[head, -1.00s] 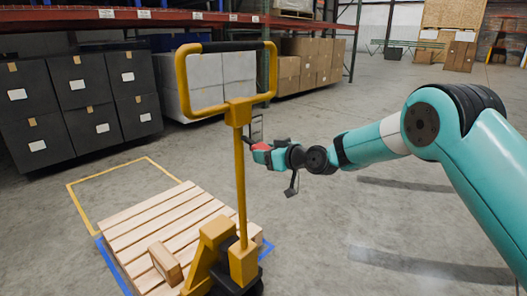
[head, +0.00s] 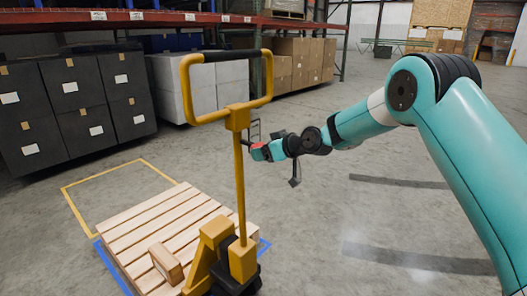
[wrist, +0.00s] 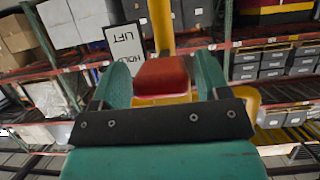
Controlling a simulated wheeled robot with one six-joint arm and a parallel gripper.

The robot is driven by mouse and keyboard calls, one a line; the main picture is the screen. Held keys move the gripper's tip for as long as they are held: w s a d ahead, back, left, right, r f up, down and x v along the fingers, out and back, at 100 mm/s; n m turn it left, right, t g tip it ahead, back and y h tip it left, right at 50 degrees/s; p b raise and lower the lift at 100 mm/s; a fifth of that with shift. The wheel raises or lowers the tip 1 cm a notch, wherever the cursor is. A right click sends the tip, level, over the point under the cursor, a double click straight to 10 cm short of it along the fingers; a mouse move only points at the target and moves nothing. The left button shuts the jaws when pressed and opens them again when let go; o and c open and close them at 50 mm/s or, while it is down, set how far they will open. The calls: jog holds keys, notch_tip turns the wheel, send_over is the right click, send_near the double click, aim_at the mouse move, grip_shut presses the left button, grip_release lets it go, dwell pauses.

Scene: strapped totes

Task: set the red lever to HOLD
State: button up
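The red lever (wrist: 162,78) shows in the wrist view between the two teal fingers of my gripper (wrist: 162,88). The fingers lie close along both its sides and appear closed on it. A white label (wrist: 120,38) with the words HOLD and LIFT is just beyond, up and to the left. The lever's setting against these words cannot be told. In the head view my gripper (head: 262,151) is right of the yellow mast of the pallet jack (head: 239,180), with a small bit of red at its tip. The lever's pivot is hidden.
The jack's looped handle (head: 187,90) rises above my gripper. A wooden pallet (head: 150,222) with a small wood block (head: 166,263) lies in front of the jack. Dark boxes (head: 75,105) and shelving stand behind. The floor to the right is open.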

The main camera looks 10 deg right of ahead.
jog(key=shift+o, duration=0.2)
jog(key=shift+s, duration=0.1)
jog(key=b+v, duration=0.1)
jog(key=v, duration=1.6)
jog(key=shift+b, duration=0.35)
jog(key=shift+s+r, duration=0.1)
jog(key=s+a+r+g+h+p, duration=0.1)
jog(key=s+a+r+g+p, duration=0.25)
jog(key=s, duration=0.55)
jog(key=s+a+r+g+p, duration=0.2)
jog(key=s+a+r+p, duration=0.25)
jog(key=s, duration=0.45)
jog(key=s+d+r+g+h+p, duration=0.1)
jog(key=s+g+h+p, duration=0.1)
jog(key=s, duration=0.7)
jog(key=s+d+r+m+g+h+p, duration=0.1)
jog(key=s+g+p, duration=0.1)
jog(key=s, duration=0.7)
jog(key=shift+d+r+m+h, duration=0.25)
jog(key=shift+m+h, duration=0.05)
jog(key=shift+h, duration=0.1)
jog(key=shift+s, duration=0.1)
